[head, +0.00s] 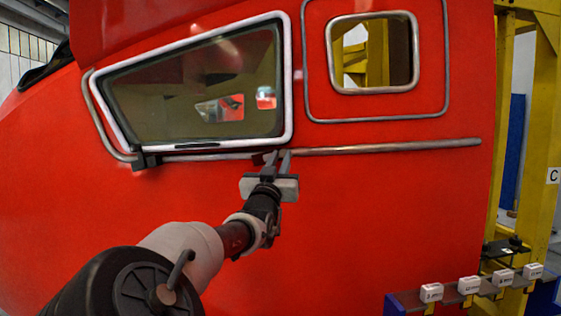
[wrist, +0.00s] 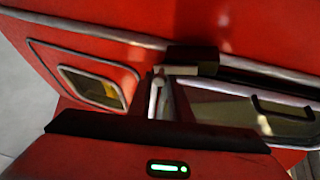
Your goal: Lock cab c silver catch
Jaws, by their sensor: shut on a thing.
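The red cab (head: 380,210) fills most of the head view, with a large silver-framed side window (head: 190,95). My gripper (head: 277,156) is at the rail below that window's lower right corner. In the wrist view my gripper (wrist: 158,86) is shut on the silver catch (wrist: 181,70), a small pale piece beside a dark block (wrist: 206,58) on the rail. The fingers hide most of the catch in the head view. Its exact angle is hard to tell.
A second dark block (head: 147,160) sits under the window's left end. A silver rail (head: 390,148) runs right below a smaller window (head: 372,52). A yellow frame (head: 540,110) with a C sign (head: 553,175) and a ledge with several white labelled blocks (head: 468,284) stand at right.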

